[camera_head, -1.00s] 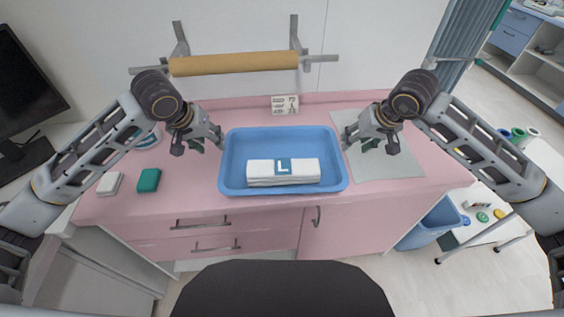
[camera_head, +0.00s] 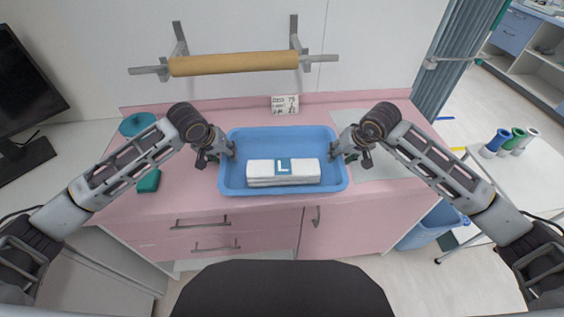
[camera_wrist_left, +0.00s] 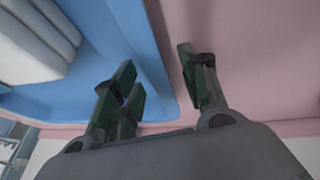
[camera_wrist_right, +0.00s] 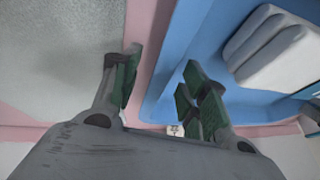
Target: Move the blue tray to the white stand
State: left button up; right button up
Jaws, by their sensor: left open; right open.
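The blue tray (camera_head: 284,134) sits on the pink counter with folded white cloths (camera_head: 262,177), marked with an L label, inside it. My left gripper (camera_head: 228,150) is open at the tray's left rim; in the left wrist view the tray's rim (camera_wrist_left: 158,65) lies between its spread fingers. My right gripper (camera_head: 338,150) is open at the right rim; in the right wrist view the rim (camera_wrist_right: 166,62) likewise runs between its fingers. I cannot tell whether fingers touch the tray. A white stand (camera_head: 515,172) with bottles on it is at the right.
The pink counter (camera_head: 190,205) also holds a grey mat (camera_head: 385,172), a teal block (camera_head: 148,182) and a small sign (camera_head: 285,104). A yellow roll (camera_head: 235,64) hangs on the wall behind. A blue bin (camera_head: 430,228) stands below, between counter and stand.

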pick_arm(q)
jog(key=shift+w+f, duration=0.1)
jog(key=shift+f, duration=0.2)
pick_arm(e)
jog(key=shift+w+f, duration=0.1)
jog(key=shift+f, duration=0.2)
pick_arm(q)
grip_shut()
pick_arm(e)
grip_shut()
